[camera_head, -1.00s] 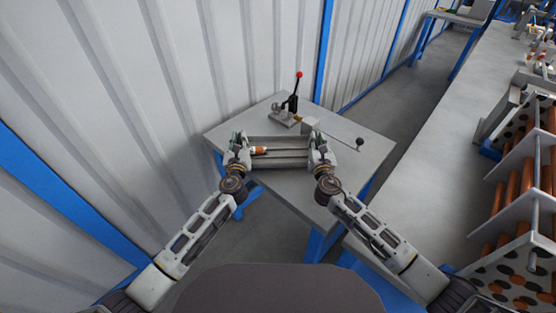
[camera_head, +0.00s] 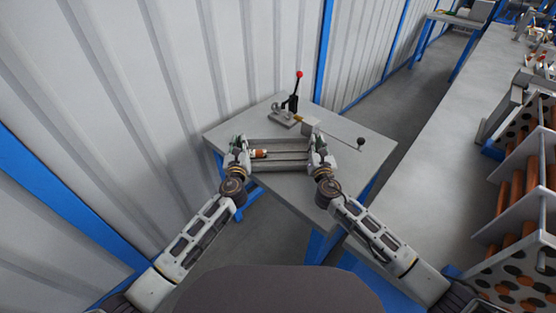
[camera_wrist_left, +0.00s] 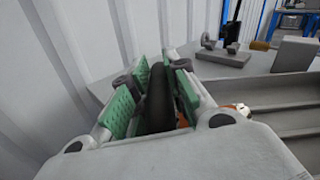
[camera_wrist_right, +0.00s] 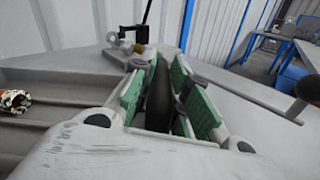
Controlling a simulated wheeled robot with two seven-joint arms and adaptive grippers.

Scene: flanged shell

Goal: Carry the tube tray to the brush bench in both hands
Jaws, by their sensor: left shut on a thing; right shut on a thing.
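The tube tray (camera_head: 280,146) is a grey grooved tray, seen in the head view between my two grippers, over the front part of the grey bench (camera_head: 360,154). An orange and white tube (camera_head: 258,153) lies at its left end. My left gripper (camera_head: 238,146) is shut on a dark handle (camera_wrist_left: 158,98) at the tray's left end. My right gripper (camera_head: 318,147) is shut on a dark handle (camera_wrist_right: 158,95) at the right end. The tray looks about level. I cannot tell whether its underside touches the bench top.
A small press with a red-knobbed lever (camera_head: 298,75) stands at the back of the bench, with a grey block and a rod ending in a black ball (camera_head: 361,142). A corrugated wall (camera_head: 150,90) runs along the left. A rack of copper-coloured tubes (camera_head: 520,190) stands at the right.

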